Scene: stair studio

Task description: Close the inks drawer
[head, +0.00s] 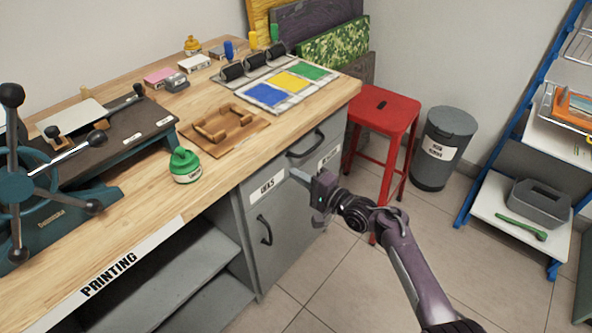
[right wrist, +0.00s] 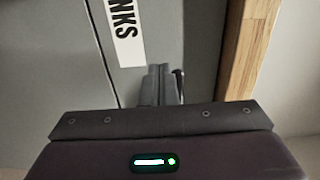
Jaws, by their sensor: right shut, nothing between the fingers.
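The inks drawer (head: 285,203) is a grey front under the workbench. It carries a white INKS label (head: 268,187), which also shows in the right wrist view (right wrist: 125,32). The front looks flush or nearly flush with the cabinet; I cannot tell whether a small gap is left. A dark handle (head: 266,230) sits below the label. My right gripper (head: 298,174) is shut and empty, its fingertips close to the grey front, right of the label. In the right wrist view the shut fingers (right wrist: 160,84) point at the front; contact is unclear. My left gripper is out of view.
Another dark handle (head: 305,145) and label (head: 328,158) lie farther right under the bench edge. A red stool (head: 384,108) and grey bin (head: 443,148) stand beyond my right arm. The wooden benchtop (head: 225,140) overhangs above. Floor in front is clear.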

